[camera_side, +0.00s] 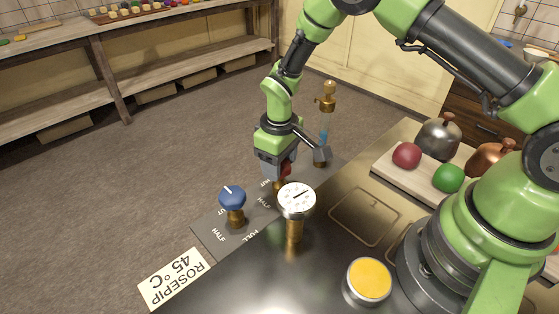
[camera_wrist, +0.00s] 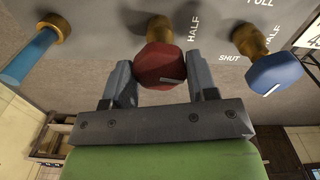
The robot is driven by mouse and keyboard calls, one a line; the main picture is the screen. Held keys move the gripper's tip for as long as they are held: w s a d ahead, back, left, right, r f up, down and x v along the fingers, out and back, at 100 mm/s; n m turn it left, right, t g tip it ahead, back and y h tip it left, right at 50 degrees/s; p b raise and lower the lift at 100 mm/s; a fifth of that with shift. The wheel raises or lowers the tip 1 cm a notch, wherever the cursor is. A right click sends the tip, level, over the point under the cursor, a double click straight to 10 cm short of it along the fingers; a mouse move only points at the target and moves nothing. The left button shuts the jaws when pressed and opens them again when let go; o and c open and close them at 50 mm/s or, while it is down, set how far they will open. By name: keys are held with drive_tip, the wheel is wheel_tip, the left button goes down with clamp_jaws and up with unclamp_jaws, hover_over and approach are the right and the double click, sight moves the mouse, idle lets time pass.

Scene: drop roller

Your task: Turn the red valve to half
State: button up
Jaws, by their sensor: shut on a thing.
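The red valve (camera_wrist: 160,68) is a dark red knob with a white pointer line, on a brass stem. In the wrist view it sits between the two fingers of my gripper (camera_wrist: 160,78), which is shut on it. In the side view a bit of the red valve (camera_side: 286,169) shows below my gripper (camera_side: 279,172), and the rest is hidden by the gripper and the gauge. The panel has SHUT, HALF and FULL labels. The pointer line slants toward the lower right in the wrist view; I cannot tell which label it matches.
A blue valve (camera_side: 232,197) stands close to the left, and a white-faced gauge (camera_side: 297,200) stands in front. A yellow-topped tin (camera_side: 368,281) and a board (camera_side: 385,166) with fruit are to the right.

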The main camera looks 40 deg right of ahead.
drive_tip(key=shift+n, duration=0.9)
drive_tip(key=o, duration=0.9)
wheel_tip(320, 180, up, 10)
